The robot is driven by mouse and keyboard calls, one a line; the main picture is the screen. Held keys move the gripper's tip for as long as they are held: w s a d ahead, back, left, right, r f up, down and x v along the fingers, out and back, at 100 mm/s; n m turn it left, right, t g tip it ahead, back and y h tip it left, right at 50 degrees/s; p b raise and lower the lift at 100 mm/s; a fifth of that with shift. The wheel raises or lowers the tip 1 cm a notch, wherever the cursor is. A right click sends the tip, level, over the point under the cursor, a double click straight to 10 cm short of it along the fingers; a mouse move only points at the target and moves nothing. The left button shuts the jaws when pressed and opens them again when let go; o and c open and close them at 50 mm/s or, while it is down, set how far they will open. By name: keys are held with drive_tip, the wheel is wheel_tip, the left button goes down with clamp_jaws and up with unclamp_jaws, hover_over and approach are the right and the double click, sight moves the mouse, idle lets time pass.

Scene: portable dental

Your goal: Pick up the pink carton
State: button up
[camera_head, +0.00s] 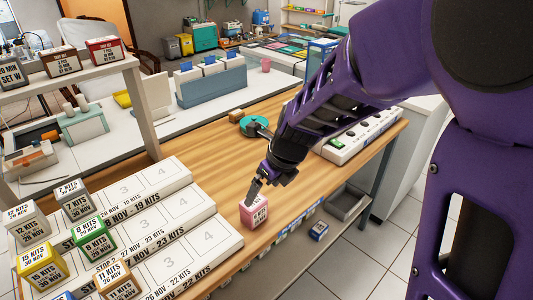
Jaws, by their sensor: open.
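The pink carton (253,214) is a small box with a white printed label. It stands on the wooden tabletop (215,150), near the front edge and just right of the white numbered boards. My gripper (252,194) points down at the top of the carton from the upper right. Its fingers are at or just above the carton's top; I cannot tell whether they touch it. The jaws are open, though the gap between them is hard to see from here. My purple arm reaches in from the right.
White stepped boards (190,258) with several labelled cartons, including a green one (93,238) and a yellow one (41,265), fill the lower left. A white switch strip (365,135) and a teal round object (254,126) lie farther back.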

sight(255, 202)
drive_tip(key=b+x, duration=0.3)
drive_tip(key=x, duration=0.7)
drive_tip(key=shift+w+a+f, duration=0.2)
drive_tip(key=shift+w, duration=0.05)
drive_tip(key=shift+c, duration=0.2)
drive_tip(key=c, duration=1.2)
drive_tip(key=shift+c, duration=0.2)
drive_tip(key=shift+r, duration=0.15)
